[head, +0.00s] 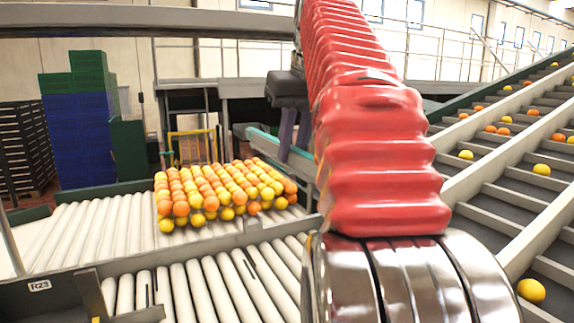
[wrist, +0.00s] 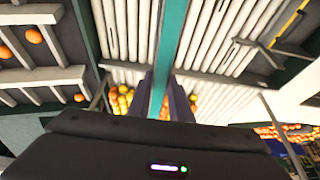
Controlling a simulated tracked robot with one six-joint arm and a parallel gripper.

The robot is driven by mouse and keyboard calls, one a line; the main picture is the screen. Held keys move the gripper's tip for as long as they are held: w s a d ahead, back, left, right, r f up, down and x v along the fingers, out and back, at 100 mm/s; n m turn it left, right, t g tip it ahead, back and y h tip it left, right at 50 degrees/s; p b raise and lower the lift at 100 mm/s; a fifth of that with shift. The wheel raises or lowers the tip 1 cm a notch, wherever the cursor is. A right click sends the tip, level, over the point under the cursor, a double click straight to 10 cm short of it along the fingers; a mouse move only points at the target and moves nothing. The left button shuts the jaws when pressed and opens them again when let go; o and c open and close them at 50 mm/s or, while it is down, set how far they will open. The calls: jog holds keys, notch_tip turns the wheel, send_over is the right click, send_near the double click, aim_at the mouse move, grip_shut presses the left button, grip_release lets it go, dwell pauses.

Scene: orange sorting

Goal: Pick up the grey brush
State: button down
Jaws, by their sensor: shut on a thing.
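My gripper (head: 292,143) is at the centre of the head view, pointing down, beyond the red sleeve of my arm. In the wrist view my gripper (wrist: 162,82) has its two dark fingers on either side of a long teal strip (wrist: 171,32), close against it. The fingers look shut on this strip. In the head view the teal strip (head: 258,137) tops a grey rail and passes by the fingers. What lies right between the fingertips is partly hidden.
Oranges and yellow fruit (head: 215,190) cover part of a white roller conveyor (head: 80,225). An inclined slatted conveyor (head: 510,195) with scattered fruit is on the right. Blue and green crates (head: 78,130) stand at the left back. A grey beam (head: 140,20) crosses the top left.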

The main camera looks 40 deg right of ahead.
jog(key=shift+r, duration=0.95)
jog(key=shift+s+a, duration=0.1)
